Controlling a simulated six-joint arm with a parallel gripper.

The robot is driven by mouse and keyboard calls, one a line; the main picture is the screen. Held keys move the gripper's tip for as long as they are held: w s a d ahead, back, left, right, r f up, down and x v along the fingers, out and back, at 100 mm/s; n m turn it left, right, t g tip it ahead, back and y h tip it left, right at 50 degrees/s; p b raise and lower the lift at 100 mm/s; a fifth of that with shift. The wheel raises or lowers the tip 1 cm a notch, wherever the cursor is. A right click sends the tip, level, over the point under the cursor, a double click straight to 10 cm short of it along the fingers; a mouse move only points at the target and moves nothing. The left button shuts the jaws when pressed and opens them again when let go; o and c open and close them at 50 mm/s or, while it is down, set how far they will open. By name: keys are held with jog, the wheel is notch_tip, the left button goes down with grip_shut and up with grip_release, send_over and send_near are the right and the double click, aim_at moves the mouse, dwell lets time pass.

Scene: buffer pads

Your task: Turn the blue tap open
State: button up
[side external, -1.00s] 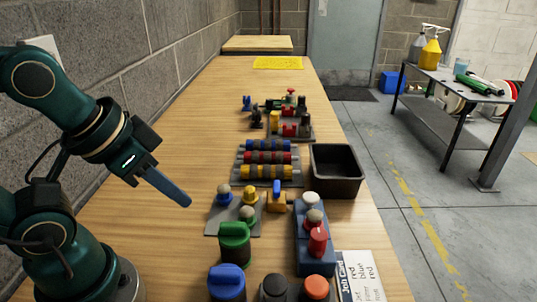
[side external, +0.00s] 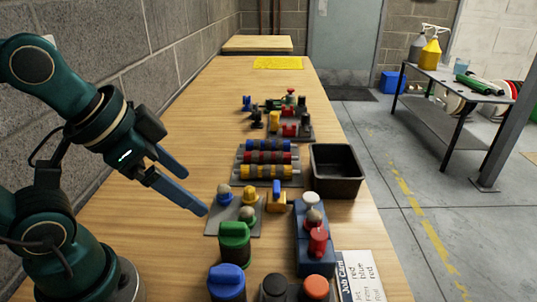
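The blue tap (side external: 277,189) has an upright blue lever on a yellow-orange body, and it stands near the middle of the table. My gripper (side external: 196,191) is at the left, above the wooden table, with its two blue-grey fingers apart and nothing between them. It is to the left of the tap, clear of it, with the fingers pointing down and to the right. A grey plate (side external: 215,227) with several knobs lies between the gripper and the tap.
A rack of blue, red and yellow rollers (side external: 268,158) lies behind the tap. A black bin (side external: 336,171) is to its right. A blue block (side external: 315,262) with knobs, a green-capped jar (side external: 235,243) and a blue-capped jar (side external: 227,282) stand in front.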

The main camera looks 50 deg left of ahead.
jog(key=w+d+r+m+h, duration=0.1)
jog(key=w+r+m, duration=0.2)
jog(key=w+m, duration=0.15)
jog(key=m+g+h, duration=0.2)
jog(key=g, duration=0.1)
send_over(275, 186)
jog(key=s+a, duration=0.2)
notch_tip(275, 186, down, 11)
jog(key=shift+x, duration=2.45)
jog(key=shift+w, duration=0.2)
jog(key=c, duration=1.4)
